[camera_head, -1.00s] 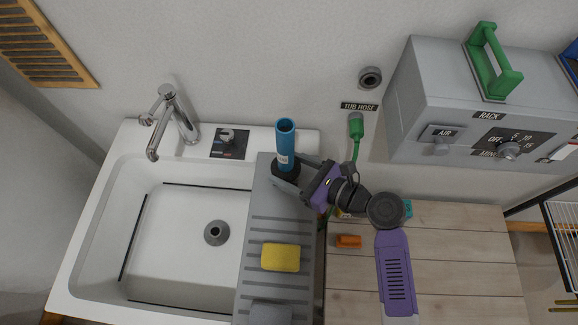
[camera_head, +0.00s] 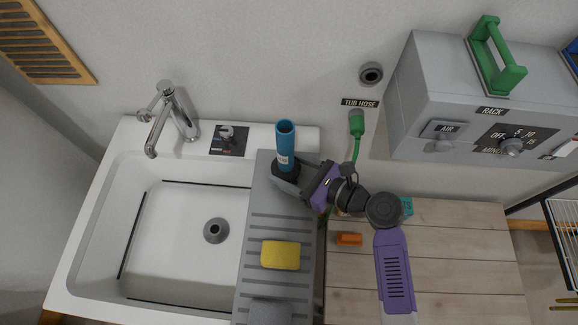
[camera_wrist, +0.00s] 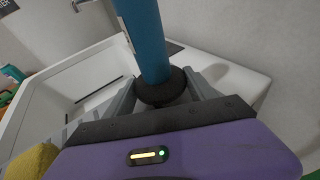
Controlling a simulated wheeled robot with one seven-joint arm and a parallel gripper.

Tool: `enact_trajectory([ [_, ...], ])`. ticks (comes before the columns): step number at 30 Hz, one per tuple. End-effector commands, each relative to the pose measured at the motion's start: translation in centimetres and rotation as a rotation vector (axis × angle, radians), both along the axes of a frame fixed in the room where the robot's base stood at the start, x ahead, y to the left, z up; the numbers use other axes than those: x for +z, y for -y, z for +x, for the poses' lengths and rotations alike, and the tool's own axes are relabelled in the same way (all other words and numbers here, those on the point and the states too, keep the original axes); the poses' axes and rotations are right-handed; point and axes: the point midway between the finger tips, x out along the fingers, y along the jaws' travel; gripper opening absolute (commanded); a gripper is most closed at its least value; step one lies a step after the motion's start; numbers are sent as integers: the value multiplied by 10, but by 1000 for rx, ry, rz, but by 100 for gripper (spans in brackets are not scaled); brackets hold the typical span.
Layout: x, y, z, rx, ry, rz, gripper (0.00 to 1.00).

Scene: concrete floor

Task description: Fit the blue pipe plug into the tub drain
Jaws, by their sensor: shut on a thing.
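The blue pipe plug (camera_head: 286,144) stands upright at the back of the grey drainboard, with a dark collar at its foot. It also shows in the wrist view (camera_wrist: 147,35), with the dark collar (camera_wrist: 160,88) between the fingers. My gripper (camera_head: 288,174) is shut on the plug low down, coming in from the right. Whether the plug touches the drainboard cannot be told. The tub drain (camera_head: 216,230) is a grey ring with a dark centre in the floor of the white tub, left of the drainboard. It is open and empty.
The grey ribbed drainboard (camera_head: 262,226) covers the tub's right side and carries a yellow sponge (camera_head: 281,255). A chrome faucet (camera_head: 168,118) stands at the tub's back rim. A green hose nozzle (camera_head: 356,124) hangs on the wall. An orange block (camera_head: 349,239) lies on the wooden counter (camera_head: 440,260).

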Motion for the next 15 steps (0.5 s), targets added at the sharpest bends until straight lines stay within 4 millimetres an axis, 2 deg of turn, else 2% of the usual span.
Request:
enact_trajectory([
  [15,-12,0,0,0,1,1,12],
])
